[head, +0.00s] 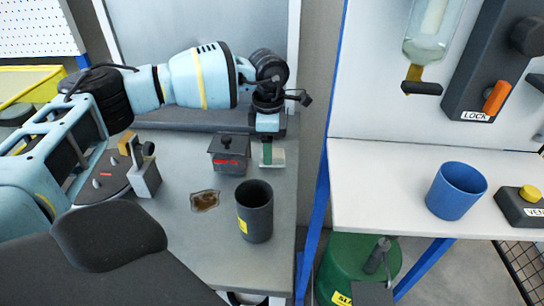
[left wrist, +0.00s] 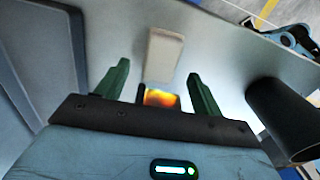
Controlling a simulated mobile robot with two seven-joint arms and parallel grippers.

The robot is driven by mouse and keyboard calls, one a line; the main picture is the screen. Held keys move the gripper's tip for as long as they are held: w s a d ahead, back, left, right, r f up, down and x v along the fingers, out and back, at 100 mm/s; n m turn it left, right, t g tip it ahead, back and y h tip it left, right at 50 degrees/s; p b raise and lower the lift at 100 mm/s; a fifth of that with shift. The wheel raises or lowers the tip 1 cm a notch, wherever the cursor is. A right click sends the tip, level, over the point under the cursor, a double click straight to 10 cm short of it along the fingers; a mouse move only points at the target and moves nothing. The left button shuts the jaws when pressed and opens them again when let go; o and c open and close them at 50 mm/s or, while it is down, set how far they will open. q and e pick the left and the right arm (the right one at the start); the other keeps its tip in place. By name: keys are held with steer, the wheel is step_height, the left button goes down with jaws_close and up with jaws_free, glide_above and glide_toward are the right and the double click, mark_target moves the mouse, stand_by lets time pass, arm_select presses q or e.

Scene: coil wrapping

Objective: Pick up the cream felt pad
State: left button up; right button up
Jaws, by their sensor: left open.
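The cream felt pad (head: 279,156) lies flat on the grey bench, near its back right part. It also shows in the left wrist view (left wrist: 164,54) as a pale rectangle just ahead of the fingers. My left gripper (head: 267,152) points down over the pad in the head view, and a green finger hides part of it. In the left wrist view my left gripper (left wrist: 158,84) has its two green fingers spread, with the pad's near end between them. Nothing is held. My right gripper is not in view.
A dark lidded box (head: 229,155) stands just left of the pad. A dark cup (head: 255,213) stands nearer the front, beside a brown patch (head: 205,200). A blue cup (head: 457,190) stands on the white table at right.

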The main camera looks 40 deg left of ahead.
arm_select(q)
steer(key=shift+f, duration=0.95)
steer(key=c, duration=1.1)
steer(key=shift+o, duration=0.2)
step_height(320, 180, up, 10)
